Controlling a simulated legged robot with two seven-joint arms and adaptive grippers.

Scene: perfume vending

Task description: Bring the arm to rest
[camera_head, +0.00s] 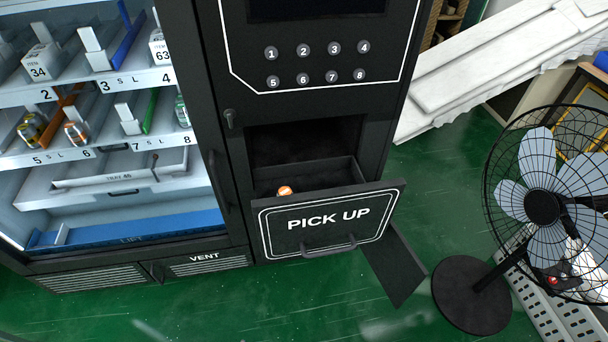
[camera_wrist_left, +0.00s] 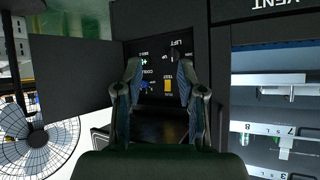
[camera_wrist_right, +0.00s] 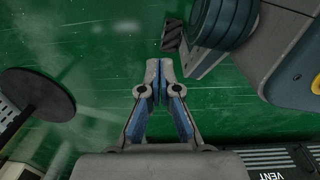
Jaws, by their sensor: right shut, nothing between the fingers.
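Neither arm shows in the head view. My left gripper (camera_wrist_left: 159,68) is in the left wrist view, its two fingers spread apart with nothing seen between them. Beyond its fingers is a dark control panel (camera_wrist_left: 150,58) with LIFT, UP and TEST labels and a yellow mark, seen upside down. Whether the fingers touch the panel cannot be told. My right gripper (camera_wrist_right: 162,82) is in the right wrist view, its fingertips together and empty, with green floor behind them.
The black vending machine's PICK UP drawer (camera_head: 330,217) is pulled open, with a small orange-topped item (camera_head: 284,191) inside. A dark flap door (camera_head: 395,264) stands open beneath it. A black fan (camera_head: 543,207) stands at right.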

